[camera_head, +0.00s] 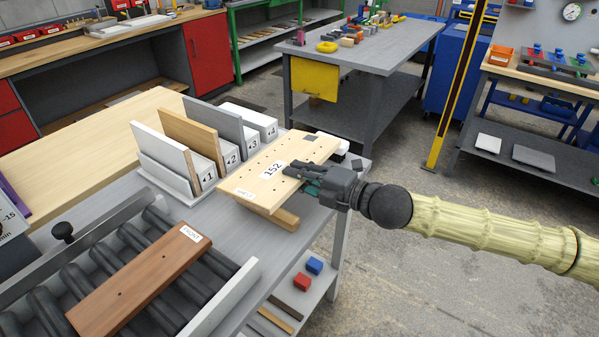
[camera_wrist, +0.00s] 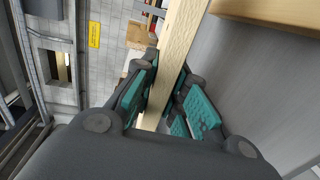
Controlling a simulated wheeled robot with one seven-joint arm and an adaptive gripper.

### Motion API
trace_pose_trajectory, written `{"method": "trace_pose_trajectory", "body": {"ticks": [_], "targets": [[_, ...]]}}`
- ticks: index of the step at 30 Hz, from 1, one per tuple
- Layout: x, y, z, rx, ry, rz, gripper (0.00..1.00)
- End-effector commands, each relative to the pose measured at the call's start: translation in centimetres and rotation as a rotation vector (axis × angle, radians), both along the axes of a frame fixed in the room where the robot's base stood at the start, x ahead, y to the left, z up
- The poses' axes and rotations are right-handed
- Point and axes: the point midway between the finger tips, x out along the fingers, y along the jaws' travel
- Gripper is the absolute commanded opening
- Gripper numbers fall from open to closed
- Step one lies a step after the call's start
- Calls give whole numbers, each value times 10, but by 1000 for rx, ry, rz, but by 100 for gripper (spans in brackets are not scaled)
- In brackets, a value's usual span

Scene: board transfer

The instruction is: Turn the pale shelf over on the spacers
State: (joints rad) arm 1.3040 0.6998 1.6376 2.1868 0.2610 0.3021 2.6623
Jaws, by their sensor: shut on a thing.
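The pale shelf (camera_head: 262,182) is a light wooden board with small holes, a "152" label on its upper face and a small label on its front edge. It lies about level over the right part of the grey table. My gripper (camera_head: 303,172) is shut on the shelf's right edge, one finger on top. The wrist view shows the shelf's edge (camera_wrist: 174,60) between the teal pads of my gripper (camera_wrist: 165,95). A wooden bar (camera_head: 286,219), probably a spacer, shows under the shelf's front right. Whether the shelf touches it is hidden.
A rack (camera_head: 180,187) with upright boards and numbered white blocks stands close behind and left of the shelf. A brown board (camera_head: 142,283) lies on the black rollers at front left. Red (camera_head: 303,281) and blue blocks sit on the lower shelf. Open floor lies to the right.

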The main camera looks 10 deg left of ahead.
Motion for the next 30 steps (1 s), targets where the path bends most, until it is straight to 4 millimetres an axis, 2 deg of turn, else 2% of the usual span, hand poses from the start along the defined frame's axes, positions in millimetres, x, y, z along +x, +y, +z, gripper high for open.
{"method": "trace_pose_trajectory", "body": {"ticks": [15,30], "targets": [[0,0,-43,1,-1,-1,0],[0,0,-51,1,-1,0,0]]}}
